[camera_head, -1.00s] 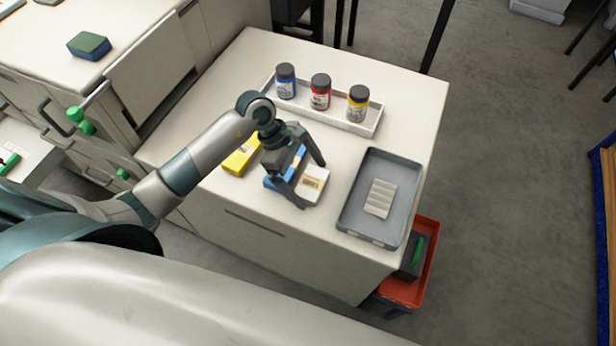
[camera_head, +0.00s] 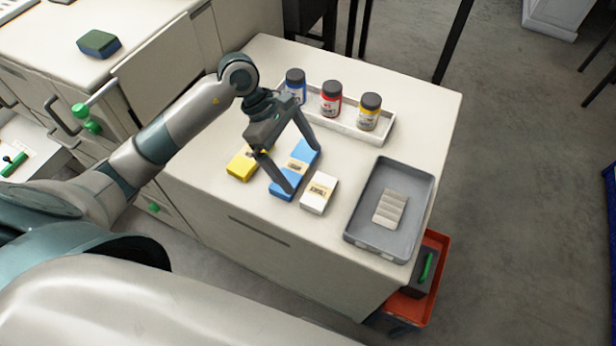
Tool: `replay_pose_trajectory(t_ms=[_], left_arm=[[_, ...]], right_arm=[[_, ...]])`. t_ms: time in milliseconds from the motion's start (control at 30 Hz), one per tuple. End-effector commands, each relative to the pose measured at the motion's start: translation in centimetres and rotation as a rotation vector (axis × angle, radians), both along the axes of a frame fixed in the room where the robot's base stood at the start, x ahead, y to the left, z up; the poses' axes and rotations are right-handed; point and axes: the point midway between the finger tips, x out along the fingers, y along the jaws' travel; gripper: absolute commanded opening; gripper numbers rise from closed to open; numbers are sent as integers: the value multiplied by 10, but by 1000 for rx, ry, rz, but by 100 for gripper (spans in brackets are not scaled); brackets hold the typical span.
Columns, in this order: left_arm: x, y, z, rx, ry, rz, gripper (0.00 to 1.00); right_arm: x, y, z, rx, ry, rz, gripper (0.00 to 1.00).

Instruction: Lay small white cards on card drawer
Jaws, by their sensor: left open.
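The small white cards (camera_head: 318,193) are a white pack with a printed tan label, lying on the white cabinet top. A blue pack (camera_head: 282,187) and a yellow pack (camera_head: 241,166) lie in a row to its left. My left gripper (camera_head: 301,168) is open and empty, with its fingers over the blue pack, left of the white cards and apart from them. The gripper hides part of the blue and yellow packs. I cannot tell for sure which thing is the card drawer. A grey tray (camera_head: 365,237) to the right holds a pale ridged piece (camera_head: 390,209). My right gripper is out of view.
A white tray (camera_head: 347,128) with blue, red and yellow-labelled jars stands behind the packs. A red bin (camera_head: 432,290) sits below the cabinet's right side. A green and blue block (camera_head: 99,43) lies on the left counter. The cabinet top's front strip is clear.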

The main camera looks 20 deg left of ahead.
Motion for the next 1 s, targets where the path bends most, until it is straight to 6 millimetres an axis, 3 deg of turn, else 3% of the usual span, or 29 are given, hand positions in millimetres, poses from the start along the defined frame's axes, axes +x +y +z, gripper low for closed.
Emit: replay_pose_trajectory(t_ms=[300, 767, 933, 1000], left_arm=[[0, 14, 25, 0, -1, -1, 96], [0, 15, 26, 0, 1, -1, 96], [-1, 12, 25, -16, 5, 4, 61], [-3, 6, 25, -44, 14, 14, 56]], right_arm=[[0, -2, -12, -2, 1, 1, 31], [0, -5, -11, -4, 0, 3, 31], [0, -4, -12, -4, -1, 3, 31], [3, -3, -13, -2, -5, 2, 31]])
